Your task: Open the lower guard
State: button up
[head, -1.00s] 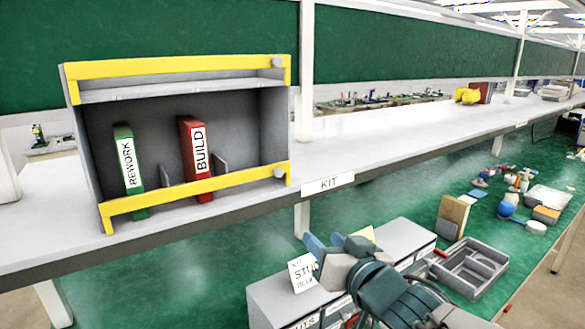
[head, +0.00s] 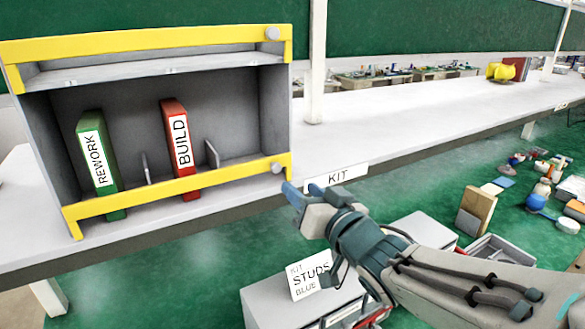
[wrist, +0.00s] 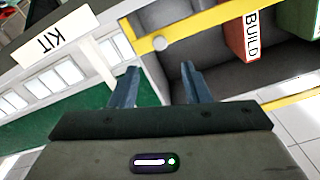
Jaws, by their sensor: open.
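The lower guard (head: 180,192) is a yellow bar across the bottom front of a grey cabinet, with a pale round knob (head: 277,167) at its right end. It stands across the opening, in front of the binders. In the wrist view the lower guard (wrist: 195,28) runs along the top, with its knob (wrist: 159,43) a little beyond the fingers. My gripper (head: 312,192) is open and empty, just right of and below the knob. In the wrist view its two blue fingers (wrist: 159,80) are apart, with nothing between them.
A green REWORK binder (head: 99,165) and a red BUILD binder (head: 179,145) stand behind the guard. An upper yellow guard (head: 150,43) crosses the cabinet top. The KIT label (head: 337,177) is on the shelf edge close to my gripper. Grey drawers (head: 270,300) stand below.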

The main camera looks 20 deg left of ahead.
aim_at(278, 168)
jog(key=p+x, duration=0.2)
jog(key=x, duration=0.7)
grip_shut()
